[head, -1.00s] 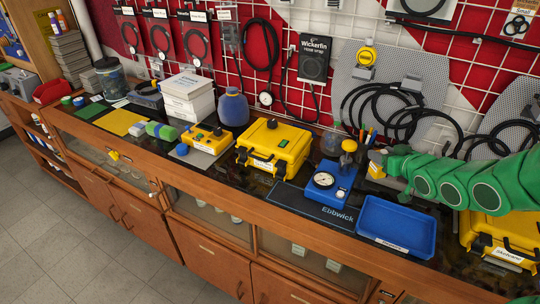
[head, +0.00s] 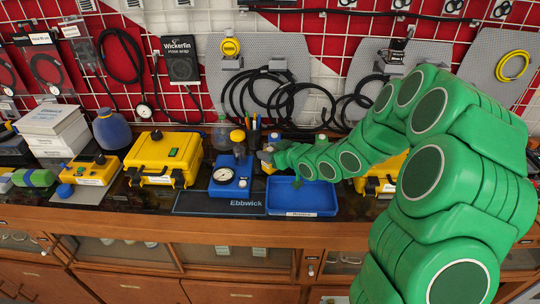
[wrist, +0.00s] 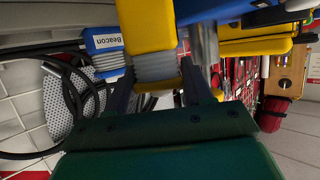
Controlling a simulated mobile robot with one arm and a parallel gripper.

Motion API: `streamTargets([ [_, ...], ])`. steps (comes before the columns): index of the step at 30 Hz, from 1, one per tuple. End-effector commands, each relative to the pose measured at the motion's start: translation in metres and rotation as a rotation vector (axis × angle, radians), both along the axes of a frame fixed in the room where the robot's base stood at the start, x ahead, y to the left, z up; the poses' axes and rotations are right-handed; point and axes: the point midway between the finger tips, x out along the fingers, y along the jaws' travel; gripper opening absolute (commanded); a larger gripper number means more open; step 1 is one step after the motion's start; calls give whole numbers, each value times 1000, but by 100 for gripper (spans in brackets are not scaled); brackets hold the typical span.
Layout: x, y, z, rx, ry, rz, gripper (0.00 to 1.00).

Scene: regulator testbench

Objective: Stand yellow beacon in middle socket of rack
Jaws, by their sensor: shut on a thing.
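The yellow beacon (wrist: 150,28) fills the top middle of the wrist view, with a grey ribbed band at its lower part. My gripper (wrist: 160,72) is shut on it, a dark finger at each side. In the head view my gripper (head: 264,157) is behind the blue tray's left corner, with a bit of yellow (head: 268,168) by its tip. A blue part labelled Beacon (wrist: 103,42) is close to the left of the yellow beacon in the wrist view. I cannot make out the rack or its middle socket. Whether the yellow beacon touches anything below is hidden.
A blue tray (head: 301,211) lies on the bench in front of my gripper. A blue gauge unit (head: 231,188) with a yellow knob stands to its left, beside a yellow case (head: 166,157). A pen holder and hanging hoses (head: 275,97) are behind.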

Motion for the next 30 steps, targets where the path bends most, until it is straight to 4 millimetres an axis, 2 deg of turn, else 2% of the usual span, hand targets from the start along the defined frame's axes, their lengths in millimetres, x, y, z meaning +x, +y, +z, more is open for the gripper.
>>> streamTargets([
  [4, 0, 0, -14, 1, 1, 0, 17],
  [17, 0, 0, -17, 1, -2, 0, 17],
  [18, 0, 0, -17, 1, -2, 0, 55],
  [22, 0, 0, -17, 1, -2, 0, 75],
  [30, 0, 0, -17, 1, -1, 0, 76],
])
